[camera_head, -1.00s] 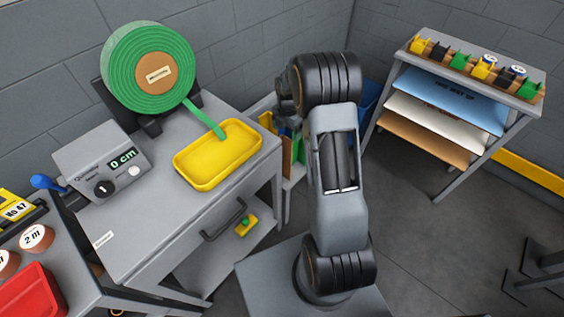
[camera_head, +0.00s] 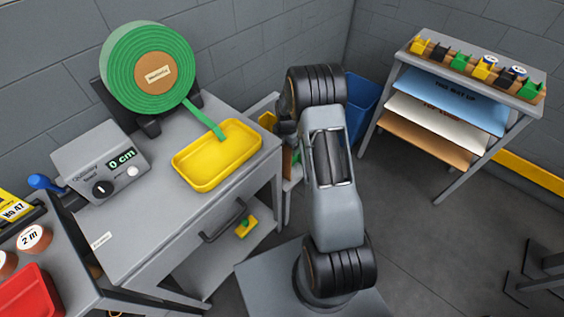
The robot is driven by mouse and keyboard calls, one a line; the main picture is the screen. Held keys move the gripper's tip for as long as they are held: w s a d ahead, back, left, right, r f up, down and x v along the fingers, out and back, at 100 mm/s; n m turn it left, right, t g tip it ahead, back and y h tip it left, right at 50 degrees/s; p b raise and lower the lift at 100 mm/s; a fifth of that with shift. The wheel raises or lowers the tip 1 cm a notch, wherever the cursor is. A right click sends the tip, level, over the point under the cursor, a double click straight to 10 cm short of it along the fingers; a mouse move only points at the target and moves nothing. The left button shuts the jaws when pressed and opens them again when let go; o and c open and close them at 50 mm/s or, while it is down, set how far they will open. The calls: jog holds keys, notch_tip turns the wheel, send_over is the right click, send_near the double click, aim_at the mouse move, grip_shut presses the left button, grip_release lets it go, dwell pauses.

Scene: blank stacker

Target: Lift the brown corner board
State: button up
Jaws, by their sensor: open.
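A narrow brown piece (camera_head: 287,161), which looks like the brown corner board, stands low just left of my arm, behind the grey table. Only a sliver of it shows, next to a bit of green; my arm covers much of that spot. My arm rises in the middle of the view and its upper end reaches away from the camera. My gripper is hidden behind my arm, so its place relative to the brown piece cannot be seen.
A grey table (camera_head: 120,250) at left bears a yellow tray (camera_head: 217,180), a green strap roll (camera_head: 120,60) and a display box. A blue bin (camera_head: 362,103) stands behind my arm. A rack (camera_head: 395,78) with sheets stands right.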

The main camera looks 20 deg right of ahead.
jog(key=shift+c, duration=0.4)
jog(key=c, duration=0.9)
jog(key=shift+c, duration=0.2)
